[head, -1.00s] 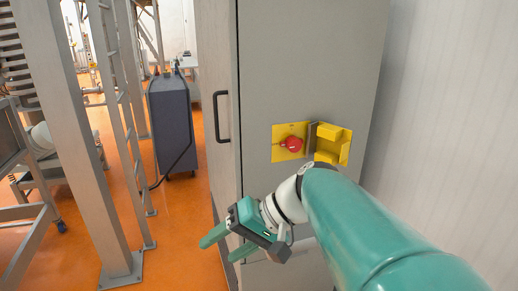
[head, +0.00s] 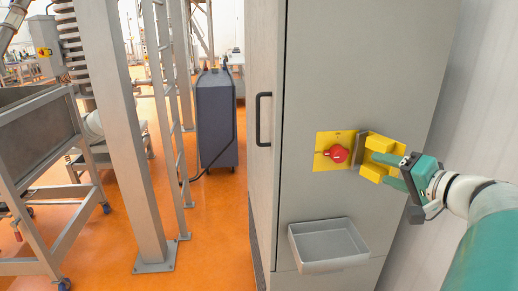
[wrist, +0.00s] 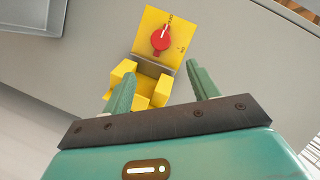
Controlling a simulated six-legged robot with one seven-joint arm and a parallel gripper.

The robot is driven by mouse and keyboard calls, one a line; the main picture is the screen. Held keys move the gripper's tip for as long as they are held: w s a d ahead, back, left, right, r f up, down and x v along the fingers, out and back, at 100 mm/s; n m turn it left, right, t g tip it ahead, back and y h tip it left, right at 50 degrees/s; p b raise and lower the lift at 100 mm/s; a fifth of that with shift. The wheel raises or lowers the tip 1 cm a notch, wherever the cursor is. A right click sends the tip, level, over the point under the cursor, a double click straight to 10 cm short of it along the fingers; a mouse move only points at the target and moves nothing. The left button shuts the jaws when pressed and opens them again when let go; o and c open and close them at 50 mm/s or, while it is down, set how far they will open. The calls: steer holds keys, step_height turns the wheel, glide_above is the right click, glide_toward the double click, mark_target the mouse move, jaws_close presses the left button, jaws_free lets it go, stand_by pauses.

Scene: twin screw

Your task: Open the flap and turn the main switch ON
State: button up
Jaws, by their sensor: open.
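The yellow switch plate (head: 321,160) is on the front of the grey cabinet. A red rotary main switch (head: 337,153) sits on it; its handle points left in the head view. The flap (head: 377,143), a yellow blocky cover with a grey hinge edge, stands open to the right of the switch. My gripper (head: 381,168) is open at the flap's right side, fingers toward it. In the wrist view, the flap (wrist: 153,86) lies between my fingers; contact is unclear.
A grey tray (head: 325,264) juts from the cabinet below the switch. A black door handle (head: 263,119) is on the left edge. A pale wall stands close on the right. Steel posts and a dark wheeled unit (head: 217,120) stand left on orange floor.

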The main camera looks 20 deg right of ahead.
mark_target(341, 157)
steer(key=x, duration=1.3)
steer(key=shift+w+a+f, duration=0.15)
steer(key=shift+a, duration=0.15)
steer(key=shift+c, duration=0.5)
steer(key=c, duration=0.9)
